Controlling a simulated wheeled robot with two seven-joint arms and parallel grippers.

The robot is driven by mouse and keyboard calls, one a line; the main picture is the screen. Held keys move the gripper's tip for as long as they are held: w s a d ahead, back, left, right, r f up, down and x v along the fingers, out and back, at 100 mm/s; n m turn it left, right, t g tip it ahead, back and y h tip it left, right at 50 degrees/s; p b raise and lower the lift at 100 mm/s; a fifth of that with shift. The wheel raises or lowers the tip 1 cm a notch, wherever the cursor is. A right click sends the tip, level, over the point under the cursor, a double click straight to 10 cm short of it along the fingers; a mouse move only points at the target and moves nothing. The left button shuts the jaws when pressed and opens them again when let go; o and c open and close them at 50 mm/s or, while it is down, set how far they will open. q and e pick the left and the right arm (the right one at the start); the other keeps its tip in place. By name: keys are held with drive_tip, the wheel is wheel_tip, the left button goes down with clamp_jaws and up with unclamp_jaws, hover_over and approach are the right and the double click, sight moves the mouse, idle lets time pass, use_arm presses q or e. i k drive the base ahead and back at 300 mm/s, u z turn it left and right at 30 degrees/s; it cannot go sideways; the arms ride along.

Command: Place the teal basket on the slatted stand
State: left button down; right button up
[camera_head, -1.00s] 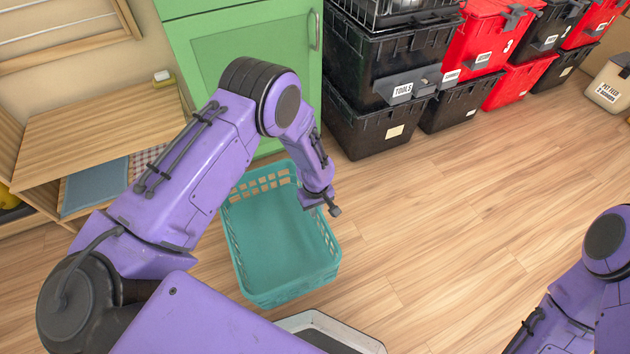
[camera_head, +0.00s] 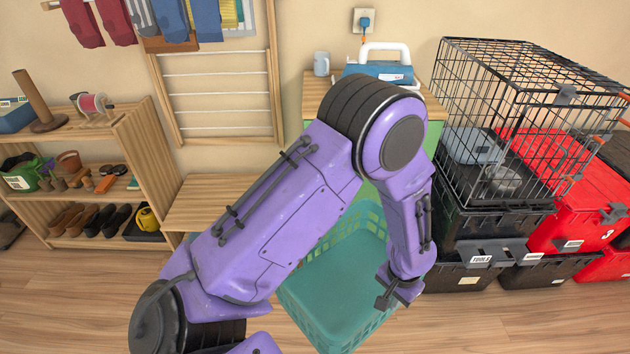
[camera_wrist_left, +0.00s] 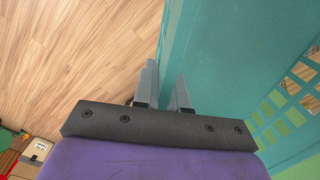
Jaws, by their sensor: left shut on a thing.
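The teal basket (camera_head: 338,290) is in the middle of the head view, partly hidden behind my left arm. Its open top shows its inside. My left gripper (camera_head: 386,296) is at the basket's right side, shut on its rim. In the left wrist view the fingers (camera_wrist_left: 165,88) straddle the edge of the teal wall (camera_wrist_left: 215,50). I cannot tell how far the basket is above the floor. A low wooden stand with a planked top (camera_head: 212,190) is left of and behind the basket; I cannot tell whether it is the slatted stand. My right gripper is out of view.
A green cabinet (camera_head: 432,135) with a blue case (camera_head: 380,70) on top stands behind my arm. Stacked black totes (camera_head: 480,225), red totes (camera_head: 585,205) and a wire crate (camera_head: 525,95) are at right. A wooden shelf (camera_head: 130,150) is at left. Floor is clear at lower left.

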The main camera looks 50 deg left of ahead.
sight(232, 203)
drive_tip(key=z, duration=2.15)
drive_tip(key=k, duration=1.9)
drive_tip(key=u, duration=2.85)
drive_tip(key=i, duration=1)
